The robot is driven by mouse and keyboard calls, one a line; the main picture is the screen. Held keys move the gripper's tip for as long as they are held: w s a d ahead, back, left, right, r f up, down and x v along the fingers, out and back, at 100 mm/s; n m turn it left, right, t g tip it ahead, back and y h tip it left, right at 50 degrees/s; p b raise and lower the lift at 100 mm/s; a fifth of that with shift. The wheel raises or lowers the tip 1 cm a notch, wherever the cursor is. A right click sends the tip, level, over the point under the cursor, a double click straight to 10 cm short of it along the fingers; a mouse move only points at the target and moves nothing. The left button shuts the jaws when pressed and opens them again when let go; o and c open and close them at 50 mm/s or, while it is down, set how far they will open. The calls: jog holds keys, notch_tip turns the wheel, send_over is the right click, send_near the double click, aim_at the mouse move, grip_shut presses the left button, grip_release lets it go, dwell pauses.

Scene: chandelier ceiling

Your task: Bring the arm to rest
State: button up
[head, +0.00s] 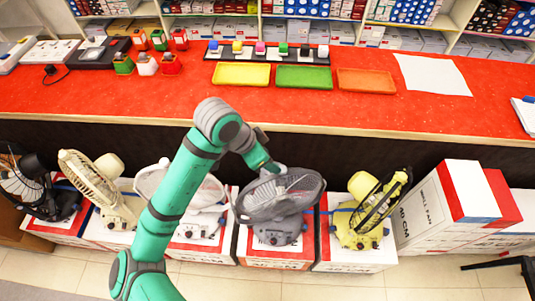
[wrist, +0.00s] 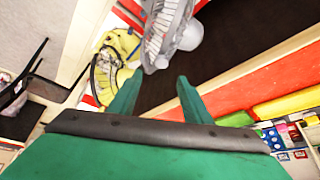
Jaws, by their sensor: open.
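My green arm (head: 176,190) rises from the bottom of the head view, bends at a dark elbow and reaches down to the right. Its gripper (head: 274,167) is partly hidden at the top of the grey fan (head: 280,195). In the wrist view my gripper (wrist: 156,92) shows two green fingers spread apart with nothing between them. The grey fan also shows in the wrist view (wrist: 172,35), just beyond the fingertips. I cannot tell whether the gripper touches it.
A red counter (head: 330,112) runs behind, holding yellow, green and orange trays (head: 366,81). A white fan (head: 180,190), a beige fan (head: 95,185) and a yellow fan (head: 365,215) stand on boxes in a row. Wall-fan boxes (head: 440,215) stand right. Tiled floor (head: 330,285) lies in front.

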jog(key=w+d+r+n+t+h, duration=0.2)
jog(key=d+n+t, duration=0.1)
jog(key=d, duration=0.3)
jog(key=w+d+r+n+t+h, duration=0.2)
jog(key=d+t, duration=0.1)
jog(key=d, duration=0.2)
jog(key=w+d+r+n+t+h, duration=0.2)
jog(key=d+n+t+h, duration=0.15)
jog(key=d, duration=0.25)
jog(key=s+a+f+n+t+y, duration=0.2)
jog(key=s+a+f+n+y, duration=0.25)
jog(key=s+f, duration=0.4)
jog(key=s+a+f+n+t+y, duration=0.2)
jog(key=s+a+f+n+y, duration=0.15)
jog(key=s+f+y, duration=0.45)
jog(key=s+a+m, duration=0.2)
jog(key=s+a, duration=0.2)
jog(key=s, duration=0.6)
jog(key=s+a+m, duration=0.2)
jog(key=s+a, duration=0.3)
jog(key=s, duration=0.5)
jog(key=shift+s+a+r+g+h, duration=0.25)
jog(key=shift+s+g+h, duration=0.05)
jog(key=shift+g, duration=0.05)
